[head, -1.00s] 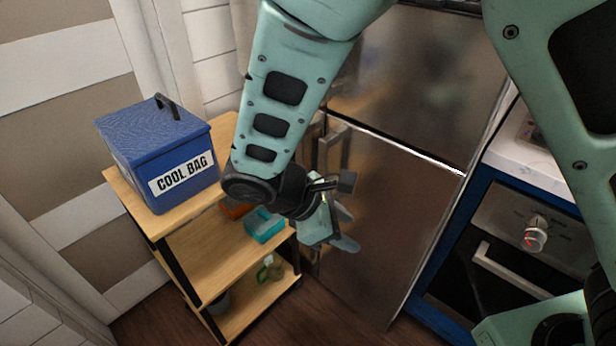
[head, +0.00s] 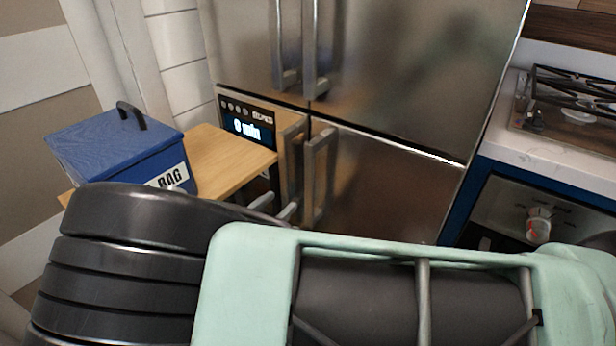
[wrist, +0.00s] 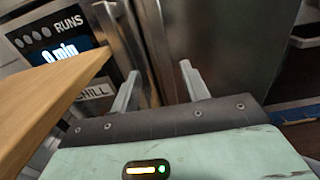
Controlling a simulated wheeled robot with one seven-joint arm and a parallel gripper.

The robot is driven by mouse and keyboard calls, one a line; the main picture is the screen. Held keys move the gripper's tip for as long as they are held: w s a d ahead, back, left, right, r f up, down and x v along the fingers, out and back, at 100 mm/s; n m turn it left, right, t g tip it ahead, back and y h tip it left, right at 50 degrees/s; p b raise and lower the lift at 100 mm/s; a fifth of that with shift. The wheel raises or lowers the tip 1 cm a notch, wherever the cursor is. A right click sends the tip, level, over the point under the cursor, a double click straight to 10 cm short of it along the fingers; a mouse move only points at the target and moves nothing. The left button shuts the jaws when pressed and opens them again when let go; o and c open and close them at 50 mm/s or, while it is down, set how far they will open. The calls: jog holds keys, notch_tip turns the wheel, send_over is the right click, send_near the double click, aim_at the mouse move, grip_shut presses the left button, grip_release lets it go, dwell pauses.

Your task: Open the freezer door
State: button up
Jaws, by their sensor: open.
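The steel fridge-freezer (head: 420,70) has two upper and two lower doors, all shut, with vertical bar handles paired at the centre. The lower right door (head: 390,185) has a handle (head: 318,175); the lower left handle (head: 291,160) stands beside it. I cannot read which door is the freezer; a "CHILL" label (wrist: 95,92) shows at the lower left in the wrist view. My gripper (wrist: 158,82) is open and empty, its fingers pointing at the lower handles. Contact is not clear. In the head view my arm hides most of the gripper.
A counter with a hob (head: 570,110) and an oven knob (head: 538,225) are on the right.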

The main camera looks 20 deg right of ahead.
aim_at(308, 179)
jog(key=x, duration=1.2)
jog(key=shift+d, duration=0.25)
jog(key=shift+a, duration=0.1)
grip_shut()
